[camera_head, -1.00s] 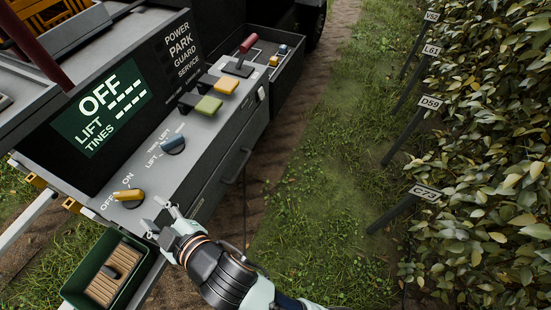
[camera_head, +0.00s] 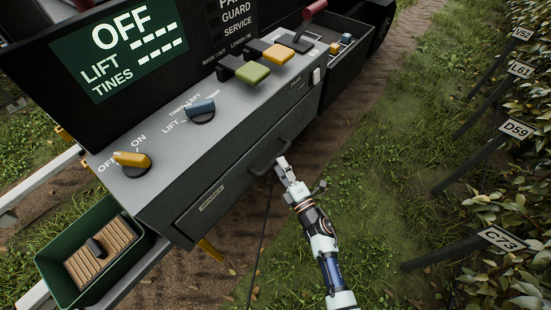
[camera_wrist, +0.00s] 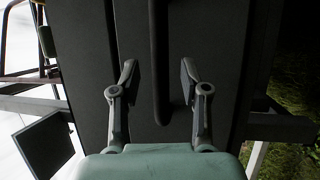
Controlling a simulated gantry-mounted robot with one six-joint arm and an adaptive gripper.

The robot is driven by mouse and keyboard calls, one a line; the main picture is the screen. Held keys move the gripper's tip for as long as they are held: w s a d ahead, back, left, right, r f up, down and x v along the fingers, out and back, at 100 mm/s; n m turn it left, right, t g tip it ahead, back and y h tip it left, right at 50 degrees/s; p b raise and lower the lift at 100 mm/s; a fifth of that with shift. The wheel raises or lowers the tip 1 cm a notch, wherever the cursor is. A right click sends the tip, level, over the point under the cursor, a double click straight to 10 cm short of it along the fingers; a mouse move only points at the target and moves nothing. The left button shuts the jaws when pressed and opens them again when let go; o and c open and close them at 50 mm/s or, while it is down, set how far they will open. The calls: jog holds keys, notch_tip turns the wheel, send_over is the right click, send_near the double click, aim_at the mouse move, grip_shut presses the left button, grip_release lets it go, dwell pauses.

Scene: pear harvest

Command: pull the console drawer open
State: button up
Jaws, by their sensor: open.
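The dark console drawer (camera_head: 222,192) is closed in the front face of the console, below the grey control top. Its dark bar handle (camera_head: 270,158) sticks out from the drawer front. My gripper (camera_head: 283,165) is just in front of the handle, near its right part. In the wrist view my gripper (camera_wrist: 158,85) is open, and the handle (camera_wrist: 160,60) runs lengthwise between its two fingers, with a gap on each side. The drawer front (camera_wrist: 215,50) lies behind it.
The console top carries a yellow knob (camera_head: 132,159), a blue knob (camera_head: 201,109), green and yellow levers and a red-handled lever (camera_head: 313,10). Marker posts (camera_head: 470,155) and bushes are at right; open grass lies between.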

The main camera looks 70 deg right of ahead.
aim_at(276, 157)
jog(key=shift+b+x, duration=0.35)
jog(key=shift+x, duration=1.6)
grip_shut()
